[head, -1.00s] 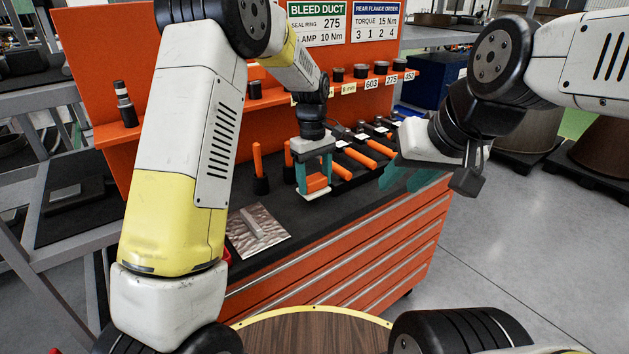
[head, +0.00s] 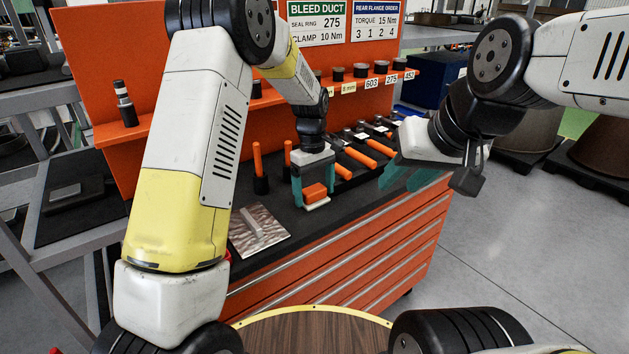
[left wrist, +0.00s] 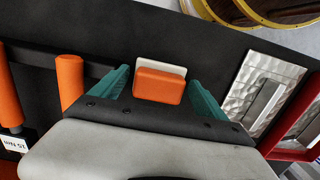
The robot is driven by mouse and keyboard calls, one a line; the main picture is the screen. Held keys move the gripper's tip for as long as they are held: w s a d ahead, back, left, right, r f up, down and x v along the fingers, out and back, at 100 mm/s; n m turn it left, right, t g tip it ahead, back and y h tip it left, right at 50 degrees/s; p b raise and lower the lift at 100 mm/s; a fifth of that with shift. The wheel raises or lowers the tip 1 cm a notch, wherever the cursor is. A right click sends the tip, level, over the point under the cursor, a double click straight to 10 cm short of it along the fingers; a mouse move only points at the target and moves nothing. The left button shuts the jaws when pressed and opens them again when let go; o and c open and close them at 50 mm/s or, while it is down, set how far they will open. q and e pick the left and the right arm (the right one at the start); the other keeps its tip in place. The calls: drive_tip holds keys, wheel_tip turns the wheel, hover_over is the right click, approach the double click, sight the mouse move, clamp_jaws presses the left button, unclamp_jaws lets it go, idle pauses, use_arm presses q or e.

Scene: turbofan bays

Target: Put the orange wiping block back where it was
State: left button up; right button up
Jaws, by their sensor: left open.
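The orange wiping block (head: 314,191) with its white base (head: 317,204) is on the dark bench top, near the front edge. My left gripper (head: 314,193) is open around it, pointing down. In the left wrist view the orange block (left wrist: 158,87) is between the teal fingers (left wrist: 160,92), with a gap on both sides. Its white pad (left wrist: 162,68) shows along one side. My right gripper (head: 408,179) hangs by the bench's right end, apart from the block. Its fingers overlap in view, so its opening is unclear.
A metal plate with a raised bar (head: 259,230) lies left of the block. Orange-handled tools (head: 359,157) lie behind it, and upright orange handles (head: 258,160) stand at left. A shelf (head: 345,86) with small parts is at the back.

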sight(313, 188)
use_arm(q)
wheel_tip(313, 188, up, 12)
drive_tip(key=s+a+r+m+t+h, duration=0.1)
drive_tip(key=s+a+r+m+t, duration=0.1)
drive_tip(key=s+a+r, duration=0.4)
drive_tip(key=s+a+r+m+t, duration=0.1)
drive_tip(key=s+a+m+t, duration=0.1)
drive_tip(key=s, duration=0.8)
drive_tip(key=s+a+r+m+t, duration=0.2)
drive_tip(key=s+a, duration=0.4)
drive_tip(key=s, duration=0.4)
drive_tip(key=shift+s+a+m+t+h, duration=0.2)
drive_tip(key=shift+m+t+h, duration=0.2)
drive_tip(key=shift+m, duration=0.5)
